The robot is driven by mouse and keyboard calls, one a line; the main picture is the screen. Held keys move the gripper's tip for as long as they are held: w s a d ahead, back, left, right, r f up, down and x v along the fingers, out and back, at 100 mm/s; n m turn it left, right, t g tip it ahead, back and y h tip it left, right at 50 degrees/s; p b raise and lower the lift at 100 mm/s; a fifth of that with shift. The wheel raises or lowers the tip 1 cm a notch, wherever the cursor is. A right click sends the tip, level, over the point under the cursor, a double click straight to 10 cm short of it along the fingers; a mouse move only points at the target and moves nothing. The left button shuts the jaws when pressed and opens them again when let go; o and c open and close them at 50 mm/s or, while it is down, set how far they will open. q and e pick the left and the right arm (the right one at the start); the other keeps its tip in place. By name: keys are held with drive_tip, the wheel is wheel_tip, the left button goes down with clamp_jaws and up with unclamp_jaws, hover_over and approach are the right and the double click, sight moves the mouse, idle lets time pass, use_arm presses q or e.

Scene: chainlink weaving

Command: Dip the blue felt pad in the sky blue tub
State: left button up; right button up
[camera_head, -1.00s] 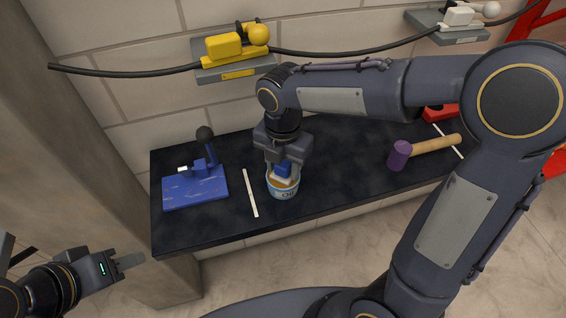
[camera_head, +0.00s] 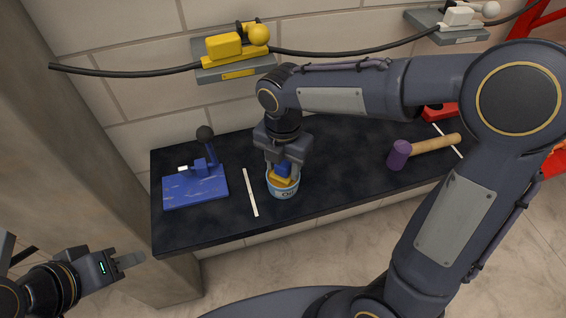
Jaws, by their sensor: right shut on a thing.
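The blue felt pad (camera_head: 284,168) is a small blue block between the fingers of my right gripper (camera_head: 288,164), which points straight down and is shut on it. The sky blue tub (camera_head: 284,191) stands upright on the dark counter, directly below, with lettering on its front. The pad's lower end is at the tub's mouth, where an amber-yellow patch shows just under the blue. The fingers partly cover the pad and the tub's rim. My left gripper (camera_head: 130,260) is off the counter at the lower left, away from everything; its finger gap is unclear.
On the dark counter (camera_head: 340,185), a blue plate (camera_head: 193,190) with a lever stands at left, and a white strip (camera_head: 250,192) lies beside the tub. A purple mallet (camera_head: 398,155) lies at right. Yellow and white fittings with a black cable are on the wall.

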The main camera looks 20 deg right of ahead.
wheel_tip(320, 180, up, 7)
drive_tip(key=p, duration=0.6)
idle(0.4)
